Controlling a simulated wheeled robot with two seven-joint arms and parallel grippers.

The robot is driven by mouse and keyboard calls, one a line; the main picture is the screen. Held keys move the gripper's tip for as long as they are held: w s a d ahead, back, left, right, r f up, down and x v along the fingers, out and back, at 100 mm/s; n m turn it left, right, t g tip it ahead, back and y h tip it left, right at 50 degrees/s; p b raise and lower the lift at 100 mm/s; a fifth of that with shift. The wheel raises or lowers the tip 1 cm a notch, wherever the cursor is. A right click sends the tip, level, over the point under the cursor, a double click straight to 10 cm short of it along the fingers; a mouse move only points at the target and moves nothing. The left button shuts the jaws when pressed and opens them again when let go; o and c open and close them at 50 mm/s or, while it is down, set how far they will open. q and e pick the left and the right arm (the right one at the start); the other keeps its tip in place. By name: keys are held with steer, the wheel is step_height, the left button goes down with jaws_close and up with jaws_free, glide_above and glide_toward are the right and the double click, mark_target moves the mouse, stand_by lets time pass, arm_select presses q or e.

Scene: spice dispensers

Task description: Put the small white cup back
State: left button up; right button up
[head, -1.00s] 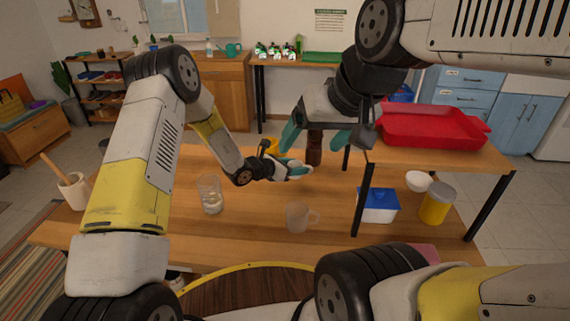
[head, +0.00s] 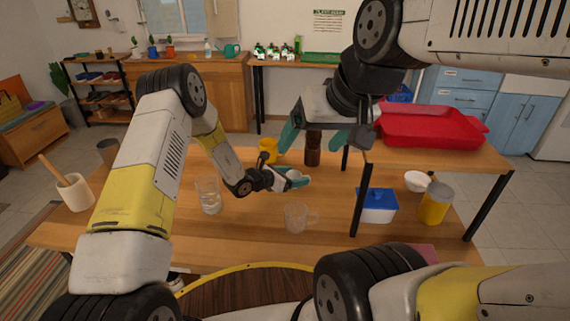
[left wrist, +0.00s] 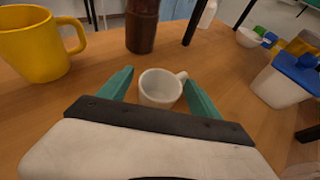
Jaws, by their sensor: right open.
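The small white cup (left wrist: 160,88) stands upright on the table between the teal fingers of my left gripper (left wrist: 160,78), its handle at the right finger. A narrow gap shows between the cup and the left finger; its lower part is hidden by the gripper. In the head view the cup (head: 297,178) is small and partly covered by my left gripper (head: 290,180). My right gripper (head: 317,138) is open above and behind it, with no object held.
A yellow mug (left wrist: 40,45) and dark grinder (left wrist: 141,28) stand behind. A drinking glass (head: 208,196) and glass mug (head: 297,217) are in front.

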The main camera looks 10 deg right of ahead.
arm_select(q)
steer(key=shift+r, duration=0.1)
steer(key=shift+s+a+r, duration=0.1)
steer(key=shift+a+r, duration=0.1)
steer(key=shift+a, duration=0.05)
steer(key=v, duration=1.1)
steer(key=shift+s+a, duration=0.1)
steer(key=shift+s, duration=0.1)
steer(key=s+a+r+m+g, duration=0.2)
steer(key=s+r+m, duration=0.5)
steer(key=r, duration=0.4)
steer(key=s+a+r+m+g, duration=0.25)
steer(key=s+r+m, duration=0.45)
steer(key=r, duration=0.4)
steer(key=s+a+r+m+t+y, duration=0.2)
steer(key=s+a+r+m+y, duration=0.2)
steer(key=s+a, duration=0.3)
steer(key=s+a+r+m+t+y, duration=0.2)
steer(key=s+a+r+m+y, duration=0.2)
steer(key=a, duration=0.8)
steer(key=s+m+y, duration=0.1)
steer(key=s+m, duration=0.1)
steer(key=shift+s+y, duration=0.3)
steer(key=shift+s, duration=0.1)
steer(key=shift+a, duration=0.1)
